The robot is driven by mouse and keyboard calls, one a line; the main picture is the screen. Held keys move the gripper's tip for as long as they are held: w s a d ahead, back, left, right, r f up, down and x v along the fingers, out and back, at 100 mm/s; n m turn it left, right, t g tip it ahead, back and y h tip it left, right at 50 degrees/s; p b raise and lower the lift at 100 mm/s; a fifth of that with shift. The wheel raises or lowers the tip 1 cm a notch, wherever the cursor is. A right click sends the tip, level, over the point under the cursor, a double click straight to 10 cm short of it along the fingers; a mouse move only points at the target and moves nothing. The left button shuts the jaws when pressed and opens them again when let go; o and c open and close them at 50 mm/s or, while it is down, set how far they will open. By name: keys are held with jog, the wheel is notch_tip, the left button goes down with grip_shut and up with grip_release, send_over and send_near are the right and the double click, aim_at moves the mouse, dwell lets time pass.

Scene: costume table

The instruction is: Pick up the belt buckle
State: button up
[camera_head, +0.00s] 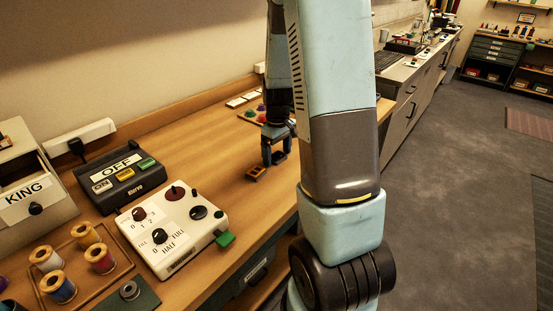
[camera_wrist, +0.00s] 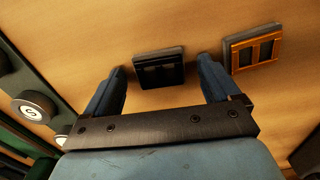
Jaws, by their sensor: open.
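Two small rectangular frames that look like belt buckles lie flat on the wooden table (camera_head: 215,135). In the wrist view, a black buckle (camera_wrist: 160,70) lies between and slightly beyond the fingertips of my gripper (camera_wrist: 163,66). An orange-brown buckle (camera_wrist: 254,49) lies just outside the right finger. My gripper is open, pointing down, with nothing held. In the head view, my gripper (camera_head: 276,160) is low over the table, the brown buckle (camera_head: 256,174) is just left of it, and the black buckle (camera_head: 279,157) shows at the fingers, partly hidden.
A white control box (camera_head: 173,228) with knobs and a dark OFF device (camera_head: 119,175) stand to the left. A tray of thread spools (camera_head: 85,262) is nearer. Coloured items (camera_head: 256,113) lie behind my gripper. A knob marked S (camera_wrist: 33,107) shows at the wrist view's left.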

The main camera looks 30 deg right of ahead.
jog(key=shift+f, duration=0.1)
jog(key=c, duration=1.2)
jog(key=shift+o, duration=0.2)
jog(key=shift+r, duration=0.35)
notch_tip(320, 180, up, 2)
jog(key=shift+r, duration=0.1)
jog(key=s+a+r, duration=0.3)
jog(key=s+r, duration=0.7)
jog(key=s, duration=0.3)
jog(key=shift+s, duration=0.35)
jog(key=shift+a, duration=0.1)
